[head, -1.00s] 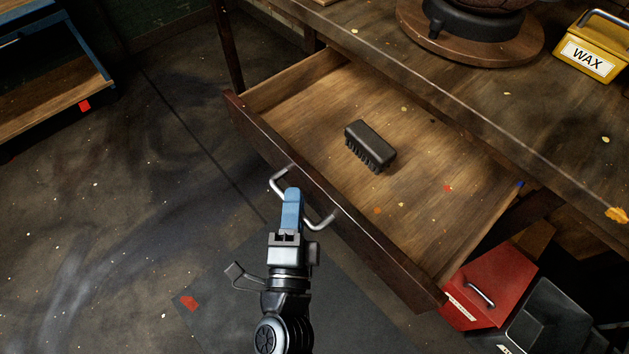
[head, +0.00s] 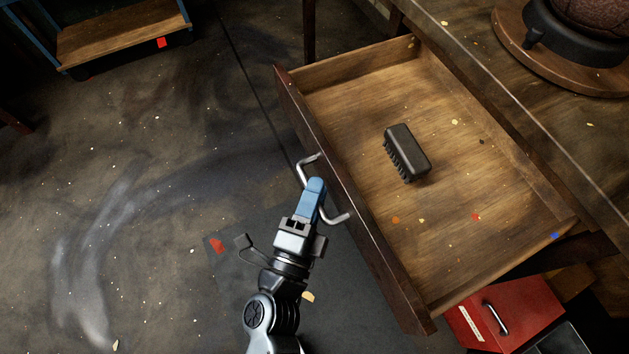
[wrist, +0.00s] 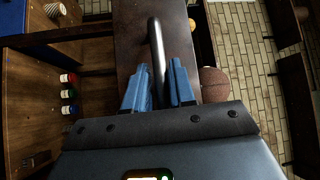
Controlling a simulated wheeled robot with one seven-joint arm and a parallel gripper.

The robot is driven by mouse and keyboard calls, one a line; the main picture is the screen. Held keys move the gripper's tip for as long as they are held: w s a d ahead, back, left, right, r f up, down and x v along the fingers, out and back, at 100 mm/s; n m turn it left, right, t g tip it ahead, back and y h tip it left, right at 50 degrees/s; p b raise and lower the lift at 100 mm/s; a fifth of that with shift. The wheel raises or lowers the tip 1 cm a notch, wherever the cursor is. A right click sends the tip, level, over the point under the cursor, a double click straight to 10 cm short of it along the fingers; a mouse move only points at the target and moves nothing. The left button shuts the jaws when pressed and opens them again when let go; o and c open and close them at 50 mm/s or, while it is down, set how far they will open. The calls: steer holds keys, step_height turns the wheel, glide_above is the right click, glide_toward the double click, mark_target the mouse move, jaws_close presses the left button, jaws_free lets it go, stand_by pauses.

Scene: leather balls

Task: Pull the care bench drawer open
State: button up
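The care bench drawer (head: 345,210) stands well out from the bench, its wooden inside showing. A black brush (head: 407,152) lies in it, bristles toward the drawer front. The metal handle (head: 338,217) is a bent bar on the dark front panel; it also shows in the wrist view (wrist: 157,45). My gripper (head: 314,186) is at the middle of the handle, outside the front panel. In the wrist view its two blue fingers (wrist: 160,78) sit on either side of the bar, closed around it. The exact contact is partly hidden.
The bench top (head: 470,55) carries a round wooden stand (head: 520,55) with a dark ball holder. A red box (head: 505,312) stands below the drawer's right end. A low blue-framed shelf (head: 120,35) is at the far left. The floor left of my arm is clear.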

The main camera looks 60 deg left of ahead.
steer(key=v, duration=0.8)
steer(key=shift+b, duration=0.45)
steer(key=shift+w+a, duration=0.1)
steer(key=p+x, duration=0.1)
steer(key=x, duration=0.6)
steer(key=shift+w+a+r, duration=0.1)
steer(key=shift+a+r, duration=0.05)
steer(key=shift+w+a, duration=0.1)
steer(key=shift+w, duration=0.1)
